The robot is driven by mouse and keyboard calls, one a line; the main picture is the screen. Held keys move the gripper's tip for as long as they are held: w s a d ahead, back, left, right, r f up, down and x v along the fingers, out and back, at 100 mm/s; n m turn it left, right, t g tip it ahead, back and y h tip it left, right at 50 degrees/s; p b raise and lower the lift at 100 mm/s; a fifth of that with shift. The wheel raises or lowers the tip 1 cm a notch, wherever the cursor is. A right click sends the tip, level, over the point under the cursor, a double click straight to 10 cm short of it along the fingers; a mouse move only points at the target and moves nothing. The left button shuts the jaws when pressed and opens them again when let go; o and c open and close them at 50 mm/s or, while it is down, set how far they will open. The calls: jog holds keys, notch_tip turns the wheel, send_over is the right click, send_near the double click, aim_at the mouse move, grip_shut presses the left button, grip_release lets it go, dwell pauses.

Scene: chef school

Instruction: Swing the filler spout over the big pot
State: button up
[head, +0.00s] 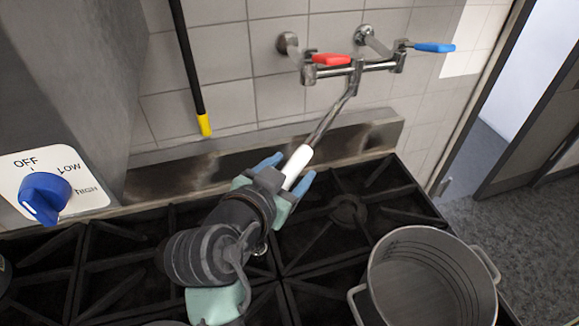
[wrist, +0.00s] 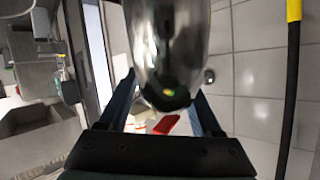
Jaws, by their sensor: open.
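The filler spout (head: 328,121) is a metal tube reaching down and to the left from the wall tap, with a white end piece (head: 298,160). My gripper (head: 293,167) is open, its blue fingers on either side of this white end. In the wrist view the shiny metal spout (wrist: 167,50) comes down large between the two fingers; whether either touches it I cannot tell. The big metal pot (head: 385,270) stands on the stove at the lower right, with a handle on each side. The spout is to the left of the pot, not over it.
The tap has a red handle (head: 331,60) and a blue handle (head: 434,47). A black pole with a yellow tip (head: 204,124) hangs by the tiled wall. Black burner grates (head: 347,209) surround my arm. A blue knob (head: 45,193) is at the left.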

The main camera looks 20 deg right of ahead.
grip_shut()
dwell(1.4)
